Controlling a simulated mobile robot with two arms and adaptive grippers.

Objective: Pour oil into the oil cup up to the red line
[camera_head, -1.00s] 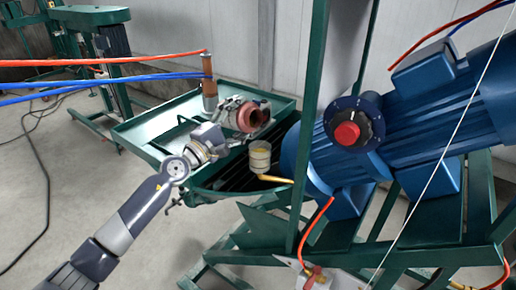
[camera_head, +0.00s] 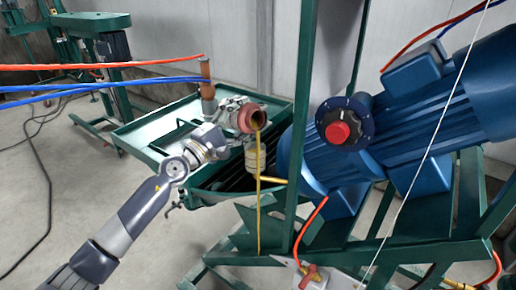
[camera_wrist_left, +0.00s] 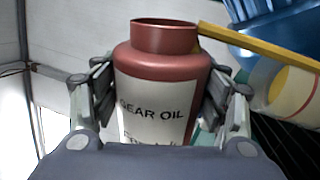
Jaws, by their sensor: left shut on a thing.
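My left gripper (camera_head: 232,108) is shut on a red-brown bottle (camera_head: 246,119), labelled GEAR OIL in the left wrist view (camera_wrist_left: 155,75). The bottle is tipped, its mouth toward the right and front. A thin yellow oil stream (camera_head: 258,215) runs from the mouth. In the head view it passes in front of the oil cup (camera_head: 249,158) and continues well below it, so it appears to miss the cup. The clear cup also shows in the left wrist view (camera_wrist_left: 303,97), with a red line and yellow inside; the exact oil level is unclear. My right gripper is out of view.
A brass pipe (camera_head: 272,180) joins the cup to the blue machine (camera_head: 335,165) on the right. A green post (camera_head: 298,130) stands close to the cup's right. A green tray (camera_head: 145,130) lies behind my left arm. Red and blue hoses (camera_head: 110,86) hang at left.

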